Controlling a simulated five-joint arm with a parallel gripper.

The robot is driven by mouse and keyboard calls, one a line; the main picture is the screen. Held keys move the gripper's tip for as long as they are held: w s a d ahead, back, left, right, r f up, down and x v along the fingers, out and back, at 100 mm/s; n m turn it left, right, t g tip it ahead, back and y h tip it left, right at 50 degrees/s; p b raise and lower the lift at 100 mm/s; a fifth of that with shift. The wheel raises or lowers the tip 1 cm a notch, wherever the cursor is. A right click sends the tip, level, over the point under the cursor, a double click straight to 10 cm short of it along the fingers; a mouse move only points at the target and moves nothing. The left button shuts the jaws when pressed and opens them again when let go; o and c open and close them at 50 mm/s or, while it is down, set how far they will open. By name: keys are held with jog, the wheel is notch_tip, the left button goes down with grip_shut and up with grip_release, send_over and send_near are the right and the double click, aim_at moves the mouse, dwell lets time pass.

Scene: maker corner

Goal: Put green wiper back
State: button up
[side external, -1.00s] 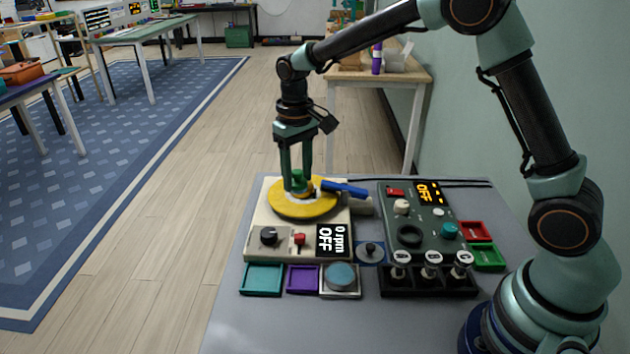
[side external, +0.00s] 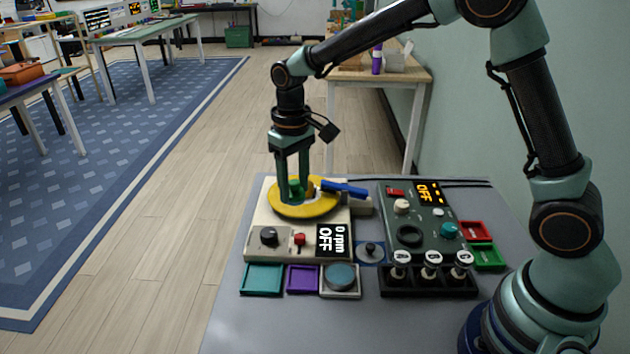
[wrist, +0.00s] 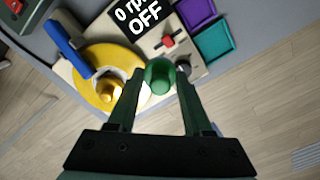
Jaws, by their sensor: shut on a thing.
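The green wiper (wrist: 159,76) is a rounded green piece held between the fingertips of my gripper (wrist: 160,88) in the wrist view. In the side view my gripper (side external: 294,192) points down over the yellow disc (side external: 285,212) of the cream machine (side external: 262,244). The wiper (side external: 296,184) shows there only partly, behind and between the fingers. I cannot tell whether it touches the disc. The disc has a pale centre and a golden knob (wrist: 107,92), beside the wiper. A blue arm (side external: 344,188) reaches over the disc's right edge. The machine's display (side external: 332,240) reads 0 rpm OFF.
Teal (side external: 262,293), purple (side external: 303,292) and grey (side external: 340,294) trays lie in front; a blue-grey round pad fills the grey one. A dark control box (side external: 425,222) reading OFF, a black rack (side external: 428,290) with knobbed pieces, and red (side external: 476,231) and green (side external: 489,257) trays stand right.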

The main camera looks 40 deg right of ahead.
jog(key=n, duration=0.2)
send_near(303, 279)
jog(key=shift+f, duration=2.55)
jog(key=shift+f, duration=0.45)
jog(key=o, duration=1.3)
jog(key=shift+c, duration=0.2)
jog(key=shift+w+r, duration=0.1)
jog(key=shift+r, duration=0.85)
notch_tip(303, 279, up, 5)
